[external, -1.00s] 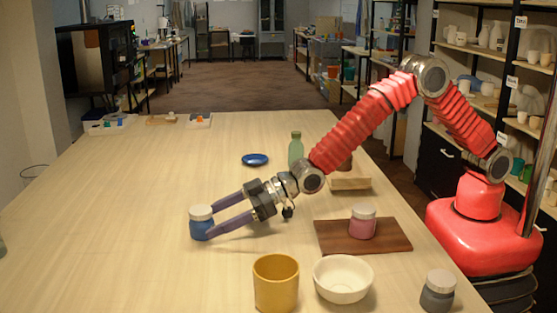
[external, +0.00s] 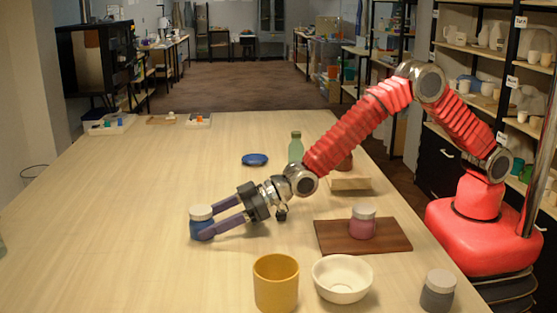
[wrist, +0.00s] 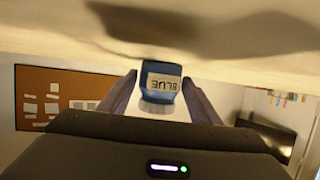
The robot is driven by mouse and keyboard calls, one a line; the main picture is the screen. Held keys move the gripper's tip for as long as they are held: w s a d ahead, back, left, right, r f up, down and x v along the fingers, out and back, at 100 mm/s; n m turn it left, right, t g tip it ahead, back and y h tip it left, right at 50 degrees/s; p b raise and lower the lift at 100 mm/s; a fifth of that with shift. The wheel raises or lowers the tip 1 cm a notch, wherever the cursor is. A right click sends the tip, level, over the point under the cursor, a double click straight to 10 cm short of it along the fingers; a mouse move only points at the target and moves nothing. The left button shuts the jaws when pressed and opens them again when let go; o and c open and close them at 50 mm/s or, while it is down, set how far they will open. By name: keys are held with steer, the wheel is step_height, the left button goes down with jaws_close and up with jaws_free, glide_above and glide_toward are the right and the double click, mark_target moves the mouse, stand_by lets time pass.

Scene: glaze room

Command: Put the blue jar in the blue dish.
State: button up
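The blue jar (external: 201,229) has a pale lid and stands upright on the left part of the table. In the wrist view the jar (wrist: 161,82) appears upside down, with its label reading BLUE. My gripper (external: 212,221) reaches it low from the right. Its two purple fingers lie on either side of the jar; in the wrist view (wrist: 160,80) thin gaps seem to show beside it, so the fingers look open. The blue dish (external: 255,160) is a small flat dish farther back, near the table's middle, and looks empty.
A green bottle (external: 296,147) stands right of the dish. A pink jar (external: 362,226) is on a dark board (external: 325,240). A yellow cup (external: 276,284), a white bowl (external: 342,280) and a grey jar (external: 438,291) stand in front.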

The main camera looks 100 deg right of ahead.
steer(key=c, duration=1)
steer(key=shift+r, duration=5.05)
